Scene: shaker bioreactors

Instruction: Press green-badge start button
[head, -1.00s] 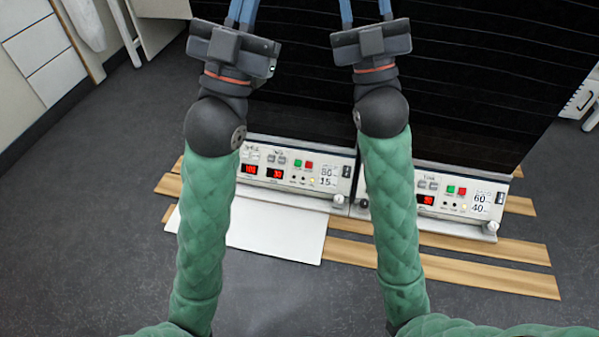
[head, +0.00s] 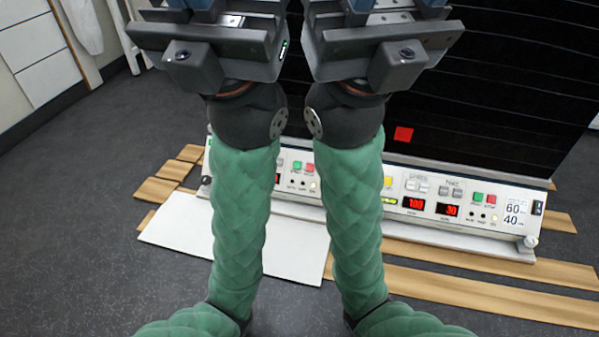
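Two dark shaker bioreactors stand side by side with white control panels along their bottom front. The right panel (head: 462,207) has a green button (head: 477,197) beside a red button (head: 491,200), and red displays. I see no green badge. My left gripper (head: 205,45) and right gripper (head: 385,45) are at the top, above and apart from the panels. Their fingertips are out of frame.
A white sheet (head: 170,232) lies on the floor in front of the left panel. Wooden slats (head: 450,287) lie under and in front of the shakers. White cabinets (head: 40,65) stand at the far left. Dark floor (head: 100,170) is clear at the left.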

